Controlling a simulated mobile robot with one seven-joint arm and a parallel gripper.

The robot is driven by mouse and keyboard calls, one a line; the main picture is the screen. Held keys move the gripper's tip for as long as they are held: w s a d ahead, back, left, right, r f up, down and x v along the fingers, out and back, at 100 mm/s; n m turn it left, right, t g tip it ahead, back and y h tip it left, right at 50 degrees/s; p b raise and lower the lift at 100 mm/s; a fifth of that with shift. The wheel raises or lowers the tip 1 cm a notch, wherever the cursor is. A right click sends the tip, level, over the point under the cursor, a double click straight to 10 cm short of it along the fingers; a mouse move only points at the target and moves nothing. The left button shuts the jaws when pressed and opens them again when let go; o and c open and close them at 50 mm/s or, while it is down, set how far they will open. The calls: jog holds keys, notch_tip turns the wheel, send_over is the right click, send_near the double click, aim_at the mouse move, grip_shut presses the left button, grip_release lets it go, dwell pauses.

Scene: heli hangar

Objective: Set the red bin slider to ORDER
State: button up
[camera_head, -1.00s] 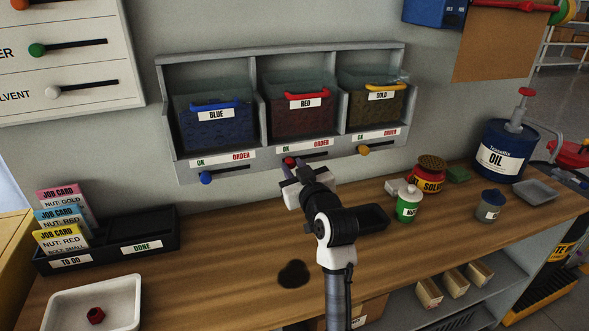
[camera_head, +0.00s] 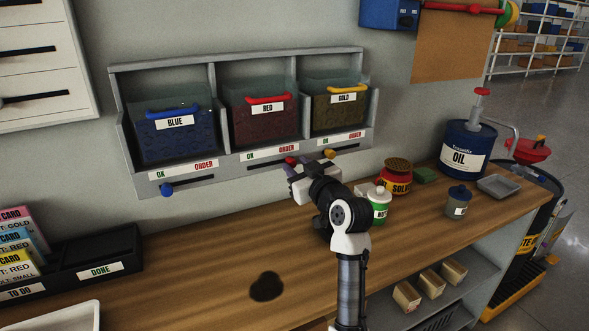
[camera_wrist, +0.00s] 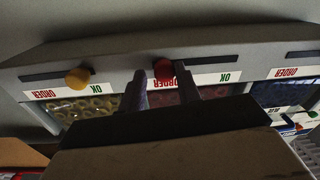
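The red bin slider's knob (camera_head: 291,160) sits at the ORDER end of its slot, under the red bin. In the wrist view, which is upside down, the red knob (camera_wrist: 164,70) is beside the ORDER lettering, with the slot stretching away towards OK. My gripper (camera_head: 296,167) is at this knob, one finger on each side. In the wrist view the fingers (camera_wrist: 161,80) straddle it closely; whether both press on it is unclear. The red bin (camera_head: 265,122) stands in the rack's middle compartment.
The blue slider (camera_head: 166,189) sits at its OK end. The yellow slider (camera_head: 328,154) is close on the right, also at OK.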

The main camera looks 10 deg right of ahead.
jog(key=shift+o, duration=1)
jog(key=shift+s+f, duration=0.1)
jog(key=shift+s, duration=0.05)
jog(key=b+v, duration=0.4)
jog(key=v, duration=0.9)
jog(key=shift+s+d, duration=0.2)
jog(key=shift+s, duration=0.1)
jog(key=shift+a, duration=0.1)
